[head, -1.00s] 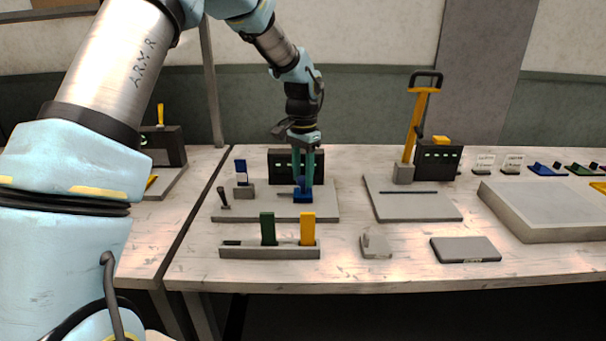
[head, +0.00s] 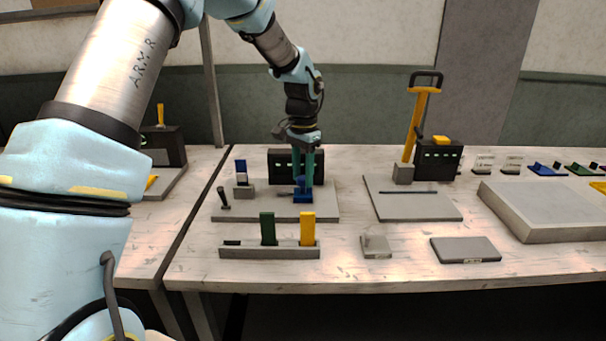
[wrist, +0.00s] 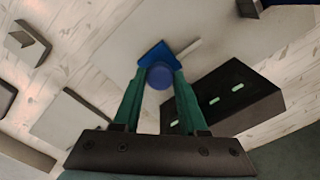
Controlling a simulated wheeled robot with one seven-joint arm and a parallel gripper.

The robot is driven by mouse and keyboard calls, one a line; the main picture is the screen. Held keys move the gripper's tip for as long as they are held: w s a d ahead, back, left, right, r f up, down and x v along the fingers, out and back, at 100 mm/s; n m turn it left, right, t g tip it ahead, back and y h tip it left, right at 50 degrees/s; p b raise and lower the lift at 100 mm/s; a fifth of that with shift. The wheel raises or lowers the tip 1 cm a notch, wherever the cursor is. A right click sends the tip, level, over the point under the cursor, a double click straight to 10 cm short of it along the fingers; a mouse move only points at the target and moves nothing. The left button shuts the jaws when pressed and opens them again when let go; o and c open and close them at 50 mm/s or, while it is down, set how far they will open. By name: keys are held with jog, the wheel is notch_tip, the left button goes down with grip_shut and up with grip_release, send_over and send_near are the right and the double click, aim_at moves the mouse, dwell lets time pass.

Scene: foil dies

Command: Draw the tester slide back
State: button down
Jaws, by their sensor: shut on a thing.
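The tester is a black box (head: 281,158) with small green lights at the back of a grey base plate (head: 270,213). It also shows in the wrist view (wrist: 255,98). A blue slide (head: 303,199) sits on the plate in front of the box. In the wrist view it is a blue pointed block (wrist: 152,50) with a round blue knob (wrist: 159,77). My gripper (head: 304,181) points down, its green fingers shut on the knob. The fingers partly hide the slide in the head view.
A blue-topped switch (head: 241,168) and a dark lever (head: 223,198) stand on the plate's left. In front are a rack (head: 268,252) with green and yellow tabs, a small grey block (head: 376,247) and a flat grey box (head: 465,250). A yellow-handled press (head: 414,130) stands right.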

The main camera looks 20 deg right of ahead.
jog(key=w+a, duration=0.1)
jog(key=a, duration=0.1)
jog(key=w+a, duration=0.1)
jog(key=a, duration=0.2)
jog(key=shift+w+a, duration=0.4)
jog(key=shift+c, duration=2.2)
grip_release()
jog(key=shift+r, duration=0.1)
notch_tip(320, 180, up, 11)
jog(key=b, duration=0.2)
jog(key=shift+f, duration=0.2)
